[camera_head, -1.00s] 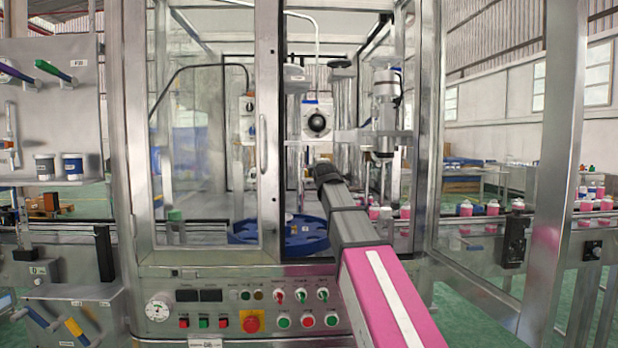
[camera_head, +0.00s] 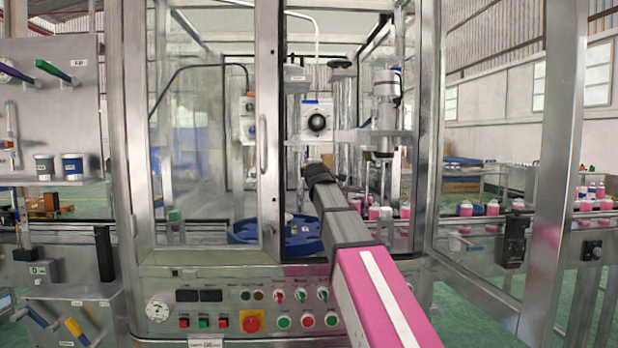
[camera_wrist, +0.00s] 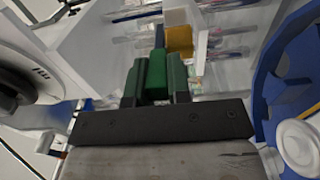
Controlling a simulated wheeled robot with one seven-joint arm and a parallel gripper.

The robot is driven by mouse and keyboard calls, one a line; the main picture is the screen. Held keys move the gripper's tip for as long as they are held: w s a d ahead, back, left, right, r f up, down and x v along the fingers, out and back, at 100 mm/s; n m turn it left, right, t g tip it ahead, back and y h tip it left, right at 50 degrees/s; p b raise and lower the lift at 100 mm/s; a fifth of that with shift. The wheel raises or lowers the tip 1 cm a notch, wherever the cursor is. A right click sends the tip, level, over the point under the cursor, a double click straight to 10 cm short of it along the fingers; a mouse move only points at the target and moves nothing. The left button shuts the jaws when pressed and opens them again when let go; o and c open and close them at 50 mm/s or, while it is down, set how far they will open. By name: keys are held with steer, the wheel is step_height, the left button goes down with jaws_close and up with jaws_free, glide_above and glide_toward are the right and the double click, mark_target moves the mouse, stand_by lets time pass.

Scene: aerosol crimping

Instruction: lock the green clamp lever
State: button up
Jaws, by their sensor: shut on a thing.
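The green clamp lever (camera_wrist: 157,72) shows in the wrist view as a green block between the two dark fingers of my gripper (camera_wrist: 156,84). The fingers are shut on it, one on each side. Its lower part and its pivot are hidden or too unclear to tell. In the head view my arm reaches through the open front of the machine (camera_head: 270,255). Its dark end (camera_head: 316,172) is inside, and the fingers and the lever are hidden there.
A blue rotary table (camera_head: 303,236) with a pale round part (camera_wrist: 297,142) lies to the right in the wrist view. A white round dial piece (camera_wrist: 22,70) is close on the left. The glass door (camera_head: 205,130) and its frame stand left of my arm.

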steer(key=shift+a, duration=0.1)
steer(key=shift+s+a, duration=0.1)
steer(key=shift+a, duration=0.6)
steer(key=o, duration=0.8)
steer(key=shift+s, duration=3.2)
